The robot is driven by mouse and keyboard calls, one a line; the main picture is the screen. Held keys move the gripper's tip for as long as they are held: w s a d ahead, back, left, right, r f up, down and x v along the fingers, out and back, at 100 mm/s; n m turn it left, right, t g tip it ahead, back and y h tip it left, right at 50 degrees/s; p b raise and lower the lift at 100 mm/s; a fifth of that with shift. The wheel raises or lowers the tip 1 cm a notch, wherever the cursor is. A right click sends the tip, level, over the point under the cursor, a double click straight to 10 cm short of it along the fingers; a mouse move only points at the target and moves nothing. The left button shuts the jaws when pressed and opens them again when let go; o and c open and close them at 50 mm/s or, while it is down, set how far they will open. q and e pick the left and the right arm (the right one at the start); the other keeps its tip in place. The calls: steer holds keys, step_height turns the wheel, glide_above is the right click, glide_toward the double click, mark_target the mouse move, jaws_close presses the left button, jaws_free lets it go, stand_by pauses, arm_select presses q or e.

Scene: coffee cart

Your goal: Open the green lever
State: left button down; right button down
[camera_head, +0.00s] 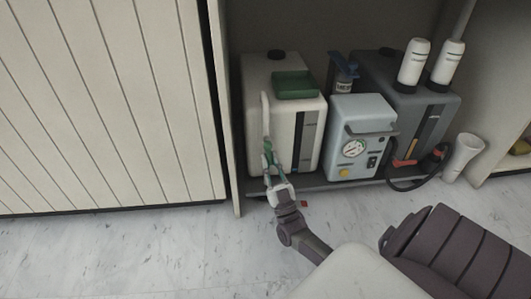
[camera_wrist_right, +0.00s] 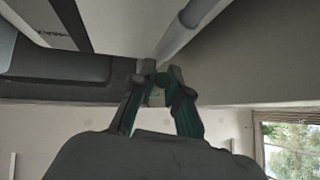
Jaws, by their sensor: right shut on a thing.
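The green lever (camera_head: 267,146) is a small green piece on the front of the white machine (camera_head: 283,125), near the lower end of a pale upright tube (camera_head: 265,110). My right gripper (camera_head: 270,162) reaches it from below and in front, and its fingers are shut on it. In the right wrist view, the fingertips of the right gripper (camera_wrist_right: 158,80) close together at the end of the pale tube (camera_wrist_right: 190,25). The fingers hide most of the lever there. My left gripper is not in view.
A light blue machine with a gauge (camera_head: 360,138) stands right of the white one. A grey machine (camera_head: 437,105) with two white cups on top is behind it. Another white cup (camera_head: 463,158) is at the right. A slatted panel (camera_head: 110,100) fills the left.

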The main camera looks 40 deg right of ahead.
stand_by(0.3)
steer(key=c, duration=1.2)
jaws_free()
steer(key=shift+o, duration=0.2)
steer(key=shift+r, duration=0.2)
glide_toward(265, 117)
steer(key=x, duration=0.5)
steer(key=shift+w+r, duration=0.15)
